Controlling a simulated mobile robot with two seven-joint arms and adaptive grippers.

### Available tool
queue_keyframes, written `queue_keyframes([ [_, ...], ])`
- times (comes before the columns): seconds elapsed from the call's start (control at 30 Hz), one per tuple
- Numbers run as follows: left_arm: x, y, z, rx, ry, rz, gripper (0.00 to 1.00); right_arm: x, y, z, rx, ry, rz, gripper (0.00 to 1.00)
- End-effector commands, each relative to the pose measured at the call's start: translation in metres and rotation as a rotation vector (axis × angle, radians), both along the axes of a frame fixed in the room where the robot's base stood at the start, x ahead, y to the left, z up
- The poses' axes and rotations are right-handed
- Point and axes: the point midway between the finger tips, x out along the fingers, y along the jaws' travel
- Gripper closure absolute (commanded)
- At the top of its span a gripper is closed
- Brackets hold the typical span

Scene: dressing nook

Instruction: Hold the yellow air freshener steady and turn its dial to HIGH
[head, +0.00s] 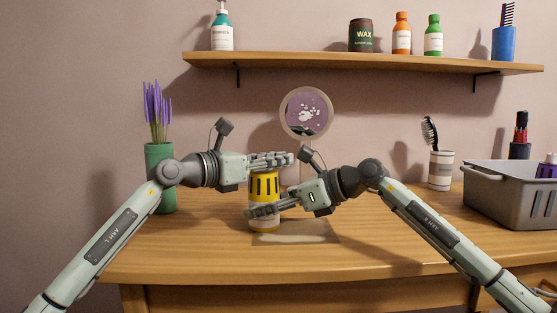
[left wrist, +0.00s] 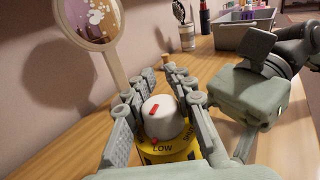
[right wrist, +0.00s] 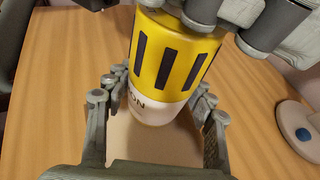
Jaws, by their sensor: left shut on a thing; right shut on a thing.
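The yellow air freshener (head: 264,188) stands upright on a thin mat (head: 296,239) on the wooden table. It has a yellow upper part with dark slots and a white lower part (right wrist: 152,108). My left gripper (head: 276,160) is shut on the pale dial (left wrist: 162,120) at its top. The word LOW shows on the yellow rim (left wrist: 162,149) below the dial, beside a red mark. Another red mark is on the dial top, on the side away from LOW. My right gripper (head: 262,210) is shut around the white lower part.
A round mirror (head: 306,112) stands behind the freshener. A green vase (head: 160,165) with purple flowers is at left. At right are a cup with a brush (head: 440,170) and a grey bin (head: 500,195). A shelf (head: 360,63) with bottles is above. The front table is clear.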

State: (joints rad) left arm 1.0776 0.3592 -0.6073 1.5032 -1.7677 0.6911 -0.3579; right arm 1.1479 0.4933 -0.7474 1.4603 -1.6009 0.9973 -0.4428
Motion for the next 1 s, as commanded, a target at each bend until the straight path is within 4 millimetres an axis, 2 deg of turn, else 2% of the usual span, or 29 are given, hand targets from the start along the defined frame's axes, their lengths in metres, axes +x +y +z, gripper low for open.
queue_keyframes([
  [0.57, 0.0, 0.0, -0.002, 0.006, 0.008, -0.052, 1.0, 0.0, 0.0, 0.001, 0.001, 0.0, 0.0, 0.8],
  [1.0, -0.011, -0.006, -0.001, 0.002, 0.01, -0.376, 1.0, 0.0, 0.0, 0.001, 0.001, -0.003, 0.001, 0.8],
])
